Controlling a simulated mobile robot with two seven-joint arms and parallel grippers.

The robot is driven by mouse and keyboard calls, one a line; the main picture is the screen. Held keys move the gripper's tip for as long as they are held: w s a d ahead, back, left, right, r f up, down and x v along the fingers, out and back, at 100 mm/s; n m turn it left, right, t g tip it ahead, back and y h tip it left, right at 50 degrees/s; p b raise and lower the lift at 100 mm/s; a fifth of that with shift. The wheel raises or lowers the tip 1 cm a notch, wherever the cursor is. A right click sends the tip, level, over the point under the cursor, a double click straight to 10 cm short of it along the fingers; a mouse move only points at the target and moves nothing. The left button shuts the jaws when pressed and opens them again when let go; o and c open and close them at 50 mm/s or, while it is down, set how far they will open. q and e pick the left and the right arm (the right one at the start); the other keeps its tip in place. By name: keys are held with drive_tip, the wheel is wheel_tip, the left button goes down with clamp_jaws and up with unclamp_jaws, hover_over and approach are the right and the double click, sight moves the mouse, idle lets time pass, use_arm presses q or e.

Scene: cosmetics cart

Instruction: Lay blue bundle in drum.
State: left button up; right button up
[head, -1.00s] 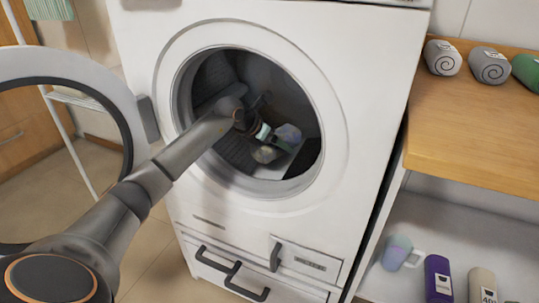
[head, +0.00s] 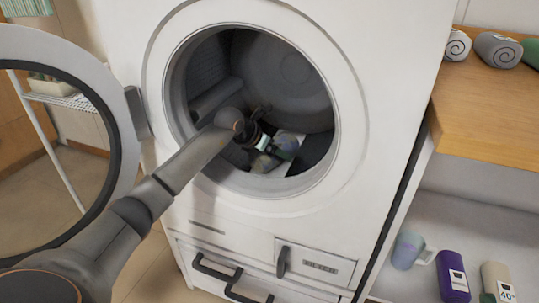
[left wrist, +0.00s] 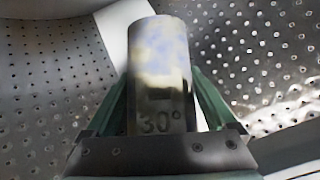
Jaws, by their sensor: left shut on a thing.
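The washing machine's drum (head: 285,70) is open at the front. My left arm reaches through the round opening, and my left gripper (head: 274,152) is low inside the drum. It is shut on a rolled bundle (head: 287,147) with a mottled bluish surface. In the left wrist view the bundle (left wrist: 158,65) stands between the green fingers (left wrist: 160,110), with a "30°" mark near its base and a pale, bluish and yellowish upper part. A pale patch lies behind it. Whether the bundle touches the drum wall is unclear. My right gripper is out of view.
The round door (head: 125,120) hangs open at the left, beside my arm. A wooden shelf (head: 490,110) at the right holds rolled towels (head: 497,48). Below it stand a mug (head: 408,250), a purple bottle (head: 452,277) and a cream bottle (head: 497,281).

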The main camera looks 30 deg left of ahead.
use_arm(q)
drive_tip(key=shift+r, duration=0.1)
drive_tip(key=o, duration=1.2)
drive_tip(key=shift+f, duration=0.25)
drive_tip(key=shift+o, duration=0.2)
drive_tip(key=shift+r, duration=0.1)
